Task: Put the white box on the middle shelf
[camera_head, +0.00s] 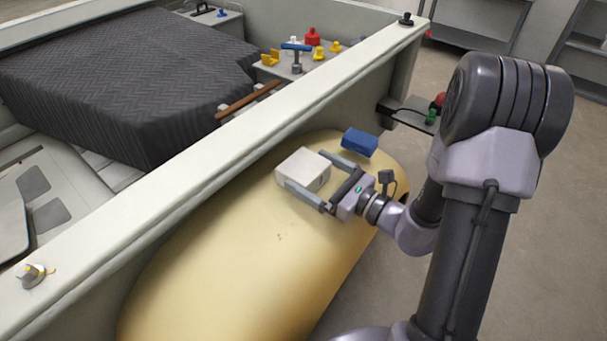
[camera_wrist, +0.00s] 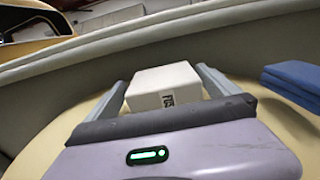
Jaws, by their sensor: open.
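The white box (camera_head: 303,172) rests on the rounded yellow surface (camera_head: 240,245) beside the long pale wall. My gripper (camera_head: 312,174) is open, with one finger on each side of the box. In the wrist view the box (camera_wrist: 166,85) sits between the two fingers (camera_wrist: 165,92), a dark printed mark on its near face. I cannot tell whether either finger touches it. A shelf unit (camera_head: 585,50) is partly visible at the far right back; I cannot tell which shelf is the middle one.
A blue block (camera_head: 359,142) lies just behind the box, at right in the wrist view (camera_wrist: 293,80). The pale wall (camera_head: 215,140) runs close along the box's far side. A small dark ledge (camera_head: 408,113) holds red and green items. Grey floor is open at right.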

